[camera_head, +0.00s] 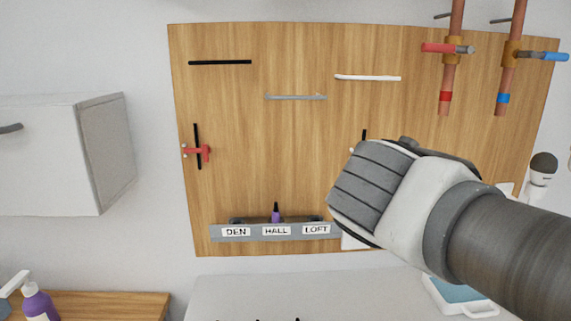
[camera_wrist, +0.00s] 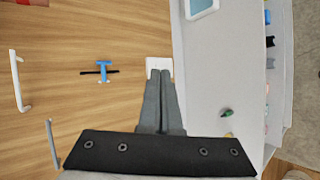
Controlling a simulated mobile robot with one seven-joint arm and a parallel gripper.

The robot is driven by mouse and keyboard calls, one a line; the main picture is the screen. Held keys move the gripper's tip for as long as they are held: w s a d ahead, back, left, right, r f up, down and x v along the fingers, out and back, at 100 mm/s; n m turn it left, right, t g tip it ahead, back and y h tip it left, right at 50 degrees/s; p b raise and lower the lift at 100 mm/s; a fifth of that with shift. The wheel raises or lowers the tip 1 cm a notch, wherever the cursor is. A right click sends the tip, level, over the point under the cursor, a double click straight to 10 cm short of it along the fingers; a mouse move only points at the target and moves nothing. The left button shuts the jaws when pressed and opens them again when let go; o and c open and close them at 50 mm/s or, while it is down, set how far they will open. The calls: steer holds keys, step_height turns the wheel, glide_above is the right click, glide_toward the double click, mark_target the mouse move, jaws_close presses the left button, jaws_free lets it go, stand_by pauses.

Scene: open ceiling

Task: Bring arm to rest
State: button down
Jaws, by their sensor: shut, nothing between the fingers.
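My gripper (camera_wrist: 160,73) shows in the wrist view with its two fingers together and nothing between them. The fingertips overlap a white plate (camera_wrist: 158,63) at the edge of the wooden board; I cannot tell whether they touch it. In the head view my arm reaches in from the right, in front of the lower right of the wooden board (camera_head: 260,150). My fingers are hidden there behind the wrist. A blue slider (camera_wrist: 102,72) on a black slot lies left of the fingertips in the wrist view.
A grey rack (camera_head: 275,231) labelled DEN, HALL and LOFT holds a purple-bodied item (camera_head: 276,215) at HALL. A red slider (camera_head: 200,150) is at the board's left. Copper pipes (camera_head: 447,75) hang upper right. A cabinet (camera_head: 60,150) juts out left. A pale counter (camera_head: 270,288) lies below.

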steer(key=s+a+f+m+g+y, duration=0.2)
steer(key=s+f+m+g+y, duration=0.2)
steer(key=s+f+m, duration=0.7)
steer(key=shift+f+m+y, duration=0.7)
steer(key=shift+m+y, duration=0.1)
steer(key=shift+m, duration=0.7)
steer(key=shift+a, duration=0.1)
